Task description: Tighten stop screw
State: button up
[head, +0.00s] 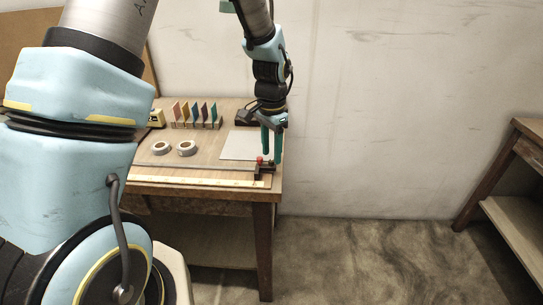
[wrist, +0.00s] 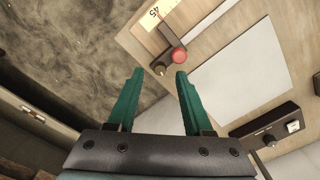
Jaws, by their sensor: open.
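The stop is a dark block (wrist: 168,37) at the end of a pale scale strip marked 45. It carries a round red knob (wrist: 179,56) and a smaller brass knob (wrist: 159,69); I cannot tell which one is the stop screw. In the head view the red knob (head: 259,160) is at the table's front right corner. My gripper (head: 271,155) points down there, with its green fingers close to the knob. In the wrist view my gripper (wrist: 159,73) is open and empty, its fingertips apart and the knobs beyond them. Contact is not visible.
The wooden table (head: 150,178) holds a pale sheet (head: 240,146), two tape rolls (head: 186,148) (head: 161,148) and a rack of coloured cards (head: 195,115). A dark box with a knob (wrist: 270,132) lies beyond the sheet. Right of the table is open floor (head: 350,250).

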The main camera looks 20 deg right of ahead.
aim_at(272, 161)
notch_tip(272, 161, up, 9)
jog(key=b, duration=0.1)
dwell(0.5)
jog(key=s+a+n, duration=0.2)
jog(key=a+n, duration=0.4)
jog(key=a, duration=0.8)
jog(key=s+a+f+n+t, duration=0.1)
jog(key=a+n, duration=0.6)
jog(key=a, duration=0.8)
jog(key=shift+s+a+f+t, duration=0.15)
jog(key=shift+s+t, duration=0.15)
jog(key=shift+s, duration=0.55)
